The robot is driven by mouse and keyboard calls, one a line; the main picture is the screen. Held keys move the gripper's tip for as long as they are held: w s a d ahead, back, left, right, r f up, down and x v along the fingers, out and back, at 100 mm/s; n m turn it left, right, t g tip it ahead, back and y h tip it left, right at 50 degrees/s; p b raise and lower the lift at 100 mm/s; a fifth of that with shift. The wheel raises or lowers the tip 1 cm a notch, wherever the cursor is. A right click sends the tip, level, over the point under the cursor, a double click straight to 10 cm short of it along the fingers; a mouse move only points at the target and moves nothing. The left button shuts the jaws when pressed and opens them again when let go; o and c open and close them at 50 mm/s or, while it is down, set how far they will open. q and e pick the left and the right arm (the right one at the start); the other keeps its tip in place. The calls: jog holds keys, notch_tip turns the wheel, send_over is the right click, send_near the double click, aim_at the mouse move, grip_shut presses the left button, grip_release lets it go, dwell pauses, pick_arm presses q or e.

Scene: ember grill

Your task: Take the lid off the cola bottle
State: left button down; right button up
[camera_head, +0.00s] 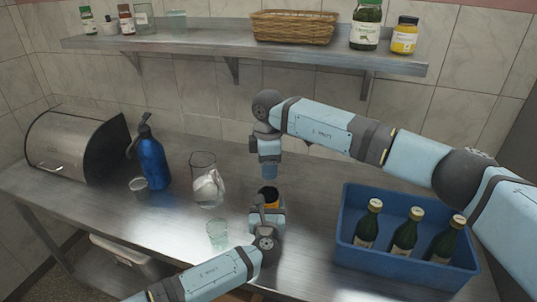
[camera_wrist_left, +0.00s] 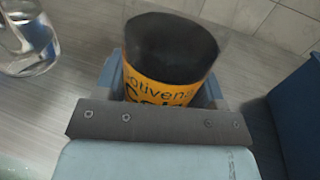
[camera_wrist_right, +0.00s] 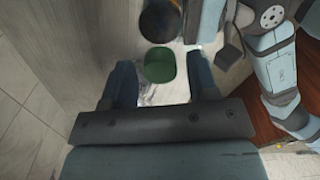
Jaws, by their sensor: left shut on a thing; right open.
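The cola bottle (camera_head: 269,203), with a dark top and an orange label, stands upright in my left gripper (camera_head: 267,208). In the left wrist view the bottle (camera_wrist_left: 165,85) fills the space between the shut jaws, and I see no separate lid on its dark top. My right gripper (camera_head: 269,174) is open and points down, just above and behind the bottle in the head view. In the right wrist view a green round piece (camera_wrist_right: 160,65) shows between the fingers, apart from both. It may be the lid, but I cannot tell. The bottle (camera_wrist_right: 161,20) shows beyond it.
A blue crate (camera_head: 400,266) with several green bottles stands at the right. A glass pitcher (camera_head: 206,181), a clear glass (camera_head: 218,235), a blue bottle (camera_head: 153,161) and a metal cup (camera_head: 139,187) stand left. A shelf (camera_head: 230,54) runs above the counter.

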jog(key=c, duration=0.9)
jog(key=n, duration=0.5)
jog(key=shift+n, duration=0.4)
jog(key=shift+c, duration=0.2)
jog(key=n, duration=1)
jog(key=shift+n, duration=0.4)
jog(key=n, duration=1.2)
jog(key=shift+n, duration=0.4)
jog(key=n, duration=0.6)
jog(key=shift+r, duration=0.1)
jog(key=n, duration=0.6)
jog(key=shift+n, duration=0.3)
jog(key=n, duration=1.2)
